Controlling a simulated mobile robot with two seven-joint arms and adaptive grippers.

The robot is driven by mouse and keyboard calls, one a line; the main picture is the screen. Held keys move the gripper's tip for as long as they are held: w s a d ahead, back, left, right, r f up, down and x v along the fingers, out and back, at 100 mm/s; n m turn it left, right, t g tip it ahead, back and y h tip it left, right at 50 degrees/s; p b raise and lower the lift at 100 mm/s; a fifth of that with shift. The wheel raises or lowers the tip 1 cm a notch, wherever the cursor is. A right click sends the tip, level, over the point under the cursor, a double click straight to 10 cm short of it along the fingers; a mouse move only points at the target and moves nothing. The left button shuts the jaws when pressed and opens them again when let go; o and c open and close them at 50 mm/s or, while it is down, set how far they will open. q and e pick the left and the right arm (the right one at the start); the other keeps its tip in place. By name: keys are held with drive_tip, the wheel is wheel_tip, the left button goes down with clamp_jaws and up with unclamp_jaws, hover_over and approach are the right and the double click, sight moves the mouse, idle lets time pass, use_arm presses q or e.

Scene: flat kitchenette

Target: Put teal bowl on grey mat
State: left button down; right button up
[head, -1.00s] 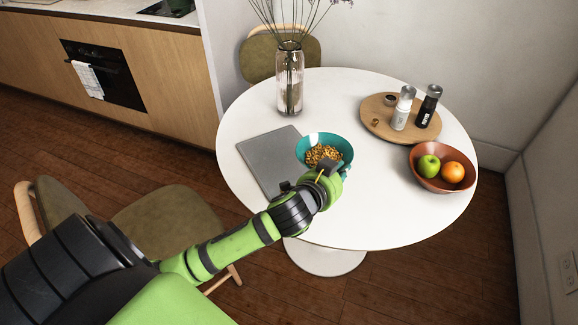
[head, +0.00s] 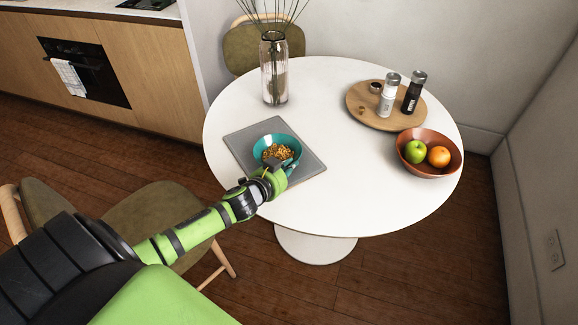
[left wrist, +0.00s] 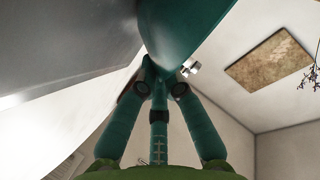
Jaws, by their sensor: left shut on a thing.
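The teal bowl (head: 288,142) holds small brown cereal-like pieces and is over the grey mat (head: 306,165) on the white round table. My left gripper (head: 279,171) is shut on the near-right side of the bowl. In the left wrist view the bowl (left wrist: 185,30) fills the top middle, with the gripper's fingers (left wrist: 158,75) against its wall. The grey mat (left wrist: 60,40) shows at the upper left there, and the bowl looks tilted or raised against it. I cannot tell from the head view whether the bowl touches the mat. My right gripper is not in view.
A glass vase (head: 274,75) with stems stands behind the mat. A round wooden board (head: 357,105) with two shakers is at the back right. A brown bowl (head: 443,165) with an apple and an orange is at the right. A chair (head: 150,215) stands at the left.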

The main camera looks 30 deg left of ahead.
use_arm(q)
drive_tip(key=c, duration=1.4)
unclamp_jaws()
drive_tip(key=shift+o, duration=0.2)
drive_tip(key=v, duration=1.2)
